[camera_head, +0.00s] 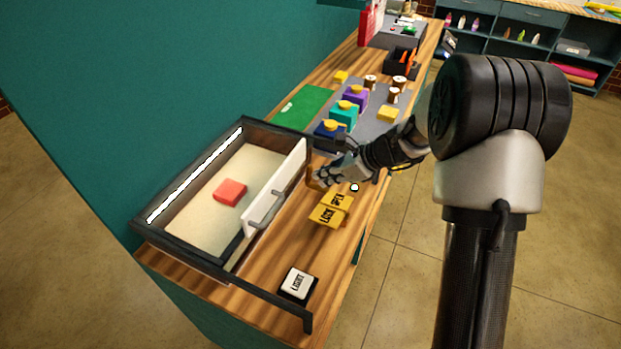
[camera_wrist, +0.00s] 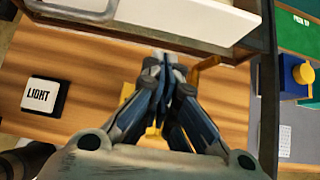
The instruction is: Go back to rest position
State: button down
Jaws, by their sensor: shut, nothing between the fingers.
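My gripper (camera_head: 322,179) is over the wooden counter, beside the right end of the framed box and close to its white sliding panel. In the wrist view my gripper (camera_wrist: 164,66) has its fingers together, with nothing between them. The box (camera_head: 185,245) has a dark frame and a pale floor, and a red block (camera_head: 230,191) lies inside. The white panel (camera_head: 277,195) with a grey handle stands along the box's front side. Yellow lock and open buttons (camera_head: 328,213) are just in front of my gripper.
A light button (camera_head: 297,283) sits at the counter's near end. Behind my gripper are a green mat (camera_head: 303,106), blue, teal and purple blocks with yellow tops, and small spools (camera_head: 399,83). A dark tray (camera_head: 401,63) stands farther back. Open floor (camera_head: 400,290) lies right of the counter.

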jog(key=s+r+n+g+h+b, duration=0.1)
jog(key=s+r+n+b, duration=0.1)
jog(key=s+r+n, duration=0.55)
jog(key=s+r+n+g+h+b, duration=0.15)
jog(key=s+r+n, duration=0.3)
jog(key=s, duration=0.65)
jog(key=s+d+f+n+t+h+b, duration=0.1)
jog(key=s+d+n+h, duration=0.1)
jog(key=s+n, duration=0.4)
jog(key=s+d+f+n+t+h+b, duration=0.1)
jog(key=s+d+n+h+b, duration=0.1)
jog(key=s+n, duration=0.4)
jog(key=s+d+h, duration=0.1)
jog(key=s, duration=0.3)
jog(key=shift+s+d+b, duration=0.2)
jog(key=shift+d+b, duration=0.1)
jog(key=shift+d, duration=0.05)
jog(key=shift+w+t, duration=0.1)
jog(key=shift+t, duration=0.15)
